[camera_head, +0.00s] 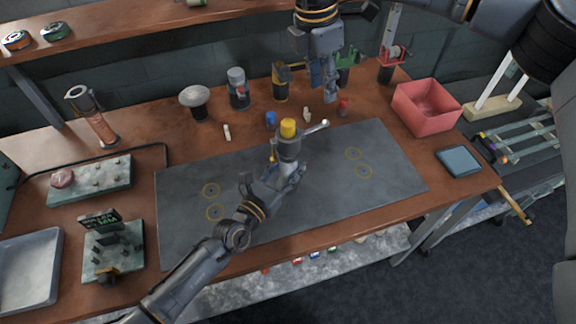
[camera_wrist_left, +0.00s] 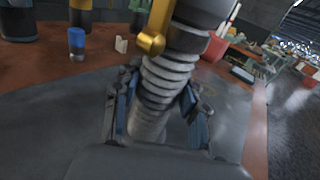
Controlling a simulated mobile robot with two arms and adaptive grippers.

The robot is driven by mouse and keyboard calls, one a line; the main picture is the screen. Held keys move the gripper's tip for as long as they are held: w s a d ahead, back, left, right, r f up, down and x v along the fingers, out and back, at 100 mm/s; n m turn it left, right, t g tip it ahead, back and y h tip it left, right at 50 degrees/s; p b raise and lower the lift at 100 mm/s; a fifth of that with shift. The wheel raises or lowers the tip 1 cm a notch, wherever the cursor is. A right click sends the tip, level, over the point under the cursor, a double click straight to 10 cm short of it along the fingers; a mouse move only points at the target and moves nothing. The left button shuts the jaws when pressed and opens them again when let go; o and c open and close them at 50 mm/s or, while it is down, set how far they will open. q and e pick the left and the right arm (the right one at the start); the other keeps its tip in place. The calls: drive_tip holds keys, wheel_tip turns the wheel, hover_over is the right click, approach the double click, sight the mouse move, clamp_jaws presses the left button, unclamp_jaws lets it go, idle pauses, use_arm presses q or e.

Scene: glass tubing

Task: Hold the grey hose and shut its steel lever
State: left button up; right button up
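The grey ribbed hose (camera_wrist_left: 168,78) stands upright in the left wrist view, under a dark metal collar. My left gripper (camera_head: 290,177) has its fingers on both sides of the hose, closed on it low down; the fingers also show in the left wrist view (camera_wrist_left: 158,118). The fitting on top carries a yellow cap (camera_head: 288,127). The steel lever (camera_head: 313,129) sticks out to the right from it, with a pale ball end. A brass lever (camera_wrist_left: 158,25) hangs on the fitting's other side. My right gripper (camera_head: 328,88) hangs behind and above the lever, apart from it; its finger gap is unclear.
The grey mat (camera_head: 385,190) is mostly bare, with yellow rings. Behind it stand a blue cap (camera_head: 271,120), a small pale piece (camera_head: 306,114) and a red-topped piece (camera_head: 343,107). A red bin (camera_head: 425,106) and a blue tray (camera_head: 459,161) are at the right.

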use_arm(q)
clamp_jaws()
use_arm(e)
drive_tip(key=shift+c, duration=0.2)
drive_tip(key=shift+a, duration=0.1)
drive_tip(key=c, duration=0.4)
drive_tip(key=shift+s+a+r, duration=0.15)
drive_tip(key=shift+a, duration=0.05)
drive_tip(key=c, duration=0.3)
drive_tip(key=shift+s+a+r+g+y, duration=0.3)
drive_tip(key=shift+a+r+y, duration=0.2)
drive_tip(key=shift+a+y, duration=0.15)
clamp_jaws()
drive_tip(key=shift+s+a+r+m+y, duration=0.2)
drive_tip(key=shift+a+r+m+y, duration=0.2)
drive_tip(key=shift+r+y, duration=0.2)
drive_tip(key=shift+g, duration=0.3)
